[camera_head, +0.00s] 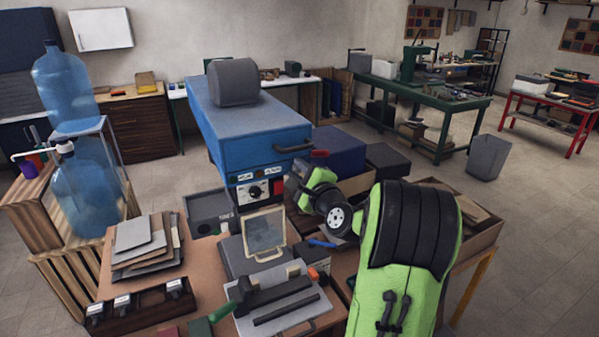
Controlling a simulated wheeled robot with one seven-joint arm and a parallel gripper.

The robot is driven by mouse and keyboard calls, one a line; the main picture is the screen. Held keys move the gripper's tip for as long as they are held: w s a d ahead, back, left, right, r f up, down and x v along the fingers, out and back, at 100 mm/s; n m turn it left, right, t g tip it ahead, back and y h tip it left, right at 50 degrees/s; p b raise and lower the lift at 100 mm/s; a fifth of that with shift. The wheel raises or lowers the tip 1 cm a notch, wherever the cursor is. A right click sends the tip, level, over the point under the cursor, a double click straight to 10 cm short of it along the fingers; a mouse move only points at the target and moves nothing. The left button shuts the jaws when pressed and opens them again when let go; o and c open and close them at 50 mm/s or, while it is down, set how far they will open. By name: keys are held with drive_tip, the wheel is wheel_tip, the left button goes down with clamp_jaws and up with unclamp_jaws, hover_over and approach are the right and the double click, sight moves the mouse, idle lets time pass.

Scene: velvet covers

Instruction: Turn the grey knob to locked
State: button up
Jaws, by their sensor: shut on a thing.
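A blue machine (262,148) stands in the middle, with a small control panel low on its front. The panel carries a dark round dial (255,191) and a red part (278,187) beside it. My gripper (292,186) is at the end of my green arm, just right of this panel. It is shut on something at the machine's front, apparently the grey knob. The fingertips and the knob are hidden or too small to make out, so the knob's turn position cannot be read.
A bench (158,258) with a hinged press, grey sheets and tools lies in front of the machine. A dark handle (295,146) juts from the machine above my gripper. Water bottles (85,190) stand at left. Open boxes lie right of my wrist.

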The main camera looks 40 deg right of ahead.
drive_tip(key=shift+f+b, duration=0.1)
drive_tip(key=shift+b, duration=0.2)
clamp_jaws()
drive_tip(key=n+b, duration=1.7)
drive_tip(key=shift+f+n+b, duration=0.2)
drive_tip(key=shift+n+b, duration=0.1)
drive_tip(key=shift+d+n, duration=0.1)
drive_tip(key=shift+n, duration=0.2)
drive_tip(key=o, duration=1)
unclamp_jaws()
drive_tip(key=shift+r, duration=0.15)
drive_tip(key=shift+c, duration=0.2)
drive_tip(key=shift+s, duration=0.15)
